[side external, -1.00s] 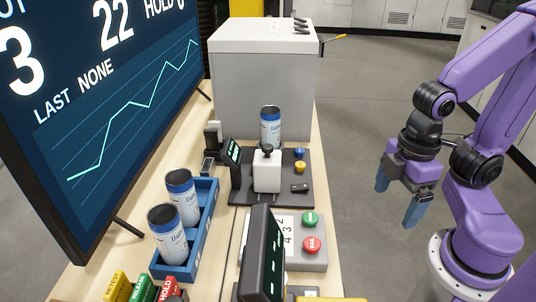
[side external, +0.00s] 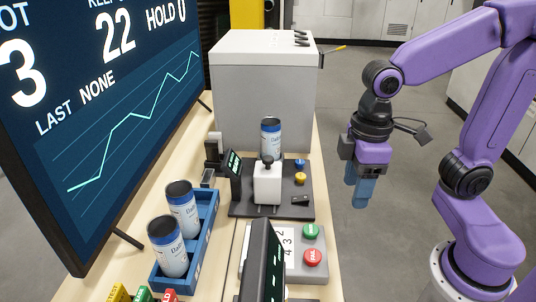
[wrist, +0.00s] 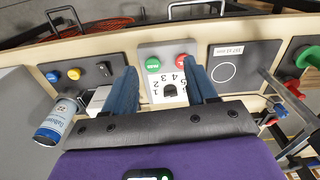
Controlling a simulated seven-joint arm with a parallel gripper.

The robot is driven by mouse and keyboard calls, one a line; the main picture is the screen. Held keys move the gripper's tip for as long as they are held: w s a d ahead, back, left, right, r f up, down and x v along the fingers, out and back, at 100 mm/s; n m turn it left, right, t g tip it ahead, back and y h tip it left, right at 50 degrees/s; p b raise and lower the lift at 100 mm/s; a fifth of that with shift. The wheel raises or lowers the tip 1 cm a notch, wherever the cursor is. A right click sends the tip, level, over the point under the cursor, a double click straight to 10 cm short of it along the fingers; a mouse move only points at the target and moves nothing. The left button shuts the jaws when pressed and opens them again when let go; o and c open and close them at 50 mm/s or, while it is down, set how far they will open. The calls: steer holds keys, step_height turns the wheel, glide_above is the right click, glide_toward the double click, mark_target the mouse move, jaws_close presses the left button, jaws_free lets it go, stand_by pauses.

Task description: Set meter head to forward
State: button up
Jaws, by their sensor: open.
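The likely meter head is a white block with a black knob (side external: 267,183) standing upright on a black plate (side external: 238,211); in the wrist view a white block (wrist: 98,100) is partly hidden behind my left finger. A blue-and-white can (side external: 271,137) stands behind it, also in the wrist view (wrist: 55,120). The plate carries a blue button (side external: 300,163), a yellow button (side external: 300,178) and a small black switch (side external: 300,200). My gripper (side external: 360,197) hangs open and empty to the right of the bench; its fingertips (wrist: 162,72) frame the numbered grey panel in the wrist view.
The grey panel (side external: 318,271) has a green button (side external: 311,231) and a red button (side external: 313,256). A dark display (side external: 263,265) stands in front. A blue tray (side external: 207,235) holds two cans. A large grey cabinet (side external: 262,95) stands behind. A screen (side external: 110,120) borders the left.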

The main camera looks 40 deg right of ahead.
steer(key=w+a+r+m, duration=0.2)
steer(key=w+r+m, duration=0.15)
steer(key=w, duration=0.35)
steer(key=w+a+r+m, duration=0.15)
steer(key=w+r, duration=0.25)
steer(key=w, duration=0.4)
step_height(320, 180, up, 4)
steer(key=m, duration=0.5)
glide_above(268, 157)
step_height(268, 157, down, 17)
steer(key=shift+r, duration=0.1)
